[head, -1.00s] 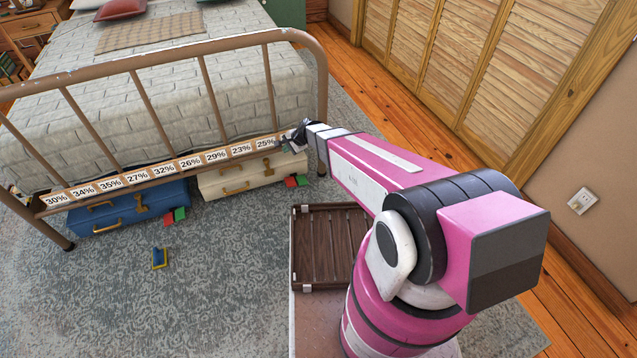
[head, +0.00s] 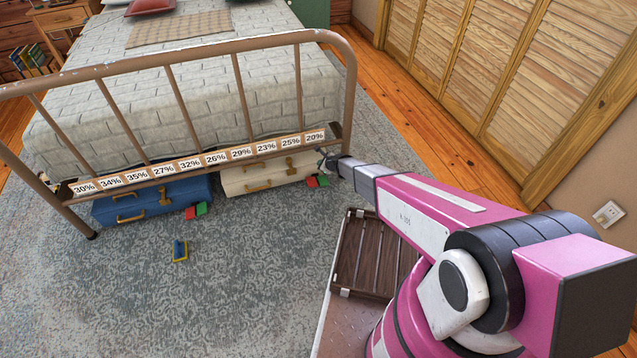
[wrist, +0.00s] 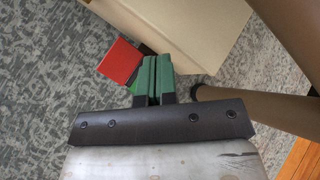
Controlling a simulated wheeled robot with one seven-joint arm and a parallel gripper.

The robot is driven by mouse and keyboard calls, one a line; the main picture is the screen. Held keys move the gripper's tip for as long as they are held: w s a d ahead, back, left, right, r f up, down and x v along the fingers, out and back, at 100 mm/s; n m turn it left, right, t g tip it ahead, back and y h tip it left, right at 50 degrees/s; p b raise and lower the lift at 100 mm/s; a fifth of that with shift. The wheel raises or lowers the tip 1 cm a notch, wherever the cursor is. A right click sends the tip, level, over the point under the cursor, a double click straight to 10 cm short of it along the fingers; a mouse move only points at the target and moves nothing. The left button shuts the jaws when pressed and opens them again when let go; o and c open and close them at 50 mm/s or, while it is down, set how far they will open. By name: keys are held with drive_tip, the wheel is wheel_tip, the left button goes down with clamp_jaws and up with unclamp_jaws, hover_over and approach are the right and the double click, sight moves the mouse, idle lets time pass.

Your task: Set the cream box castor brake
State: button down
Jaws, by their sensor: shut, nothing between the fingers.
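The cream box (head: 262,180) lies under the foot of the bed. A red tab (head: 312,182) and a green tab (head: 322,180) stick out by its front right corner. My gripper (head: 328,164) is low beside that corner, close to the bed's right leg. In the wrist view my gripper (wrist: 153,80) is shut and empty, with its green fingertips just right of the red tab (wrist: 120,62). The green tab (wrist: 133,82) is mostly hidden behind the fingers. The cream box (wrist: 195,35) fills the top middle there. I cannot tell whether the fingers touch the green tab.
A blue box (head: 150,199) with its own red tab (head: 190,213) and green tab (head: 201,208) lies to the left. The bed's rail with percentage labels (head: 190,163) runs above both. A small blue and yellow object (head: 180,250) lies on the open rug.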

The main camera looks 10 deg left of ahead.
approach(314, 178)
drive_tip(key=shift+w+a+r+x, duration=0.1)
drive_tip(key=shift+x, duration=0.85)
drive_tip(key=shift+w+a+r+x, duration=0.1)
drive_tip(key=shift+r+x, duration=0.05)
drive_tip(key=shift+x, duration=0.75)
drive_tip(key=shift+w+r+x, duration=0.1)
drive_tip(key=shift+x, duration=0.85)
drive_tip(key=shift+s+f, duration=0.1)
drive_tip(key=shift+f, duration=0.05)
drive_tip(key=shift+a+f, duration=0.1)
drive_tip(key=shift+f, duration=0.35)
idle(0.5)
drive_tip(key=shift+r, duration=0.55)
drive_tip(key=shift+r, duration=0.1)
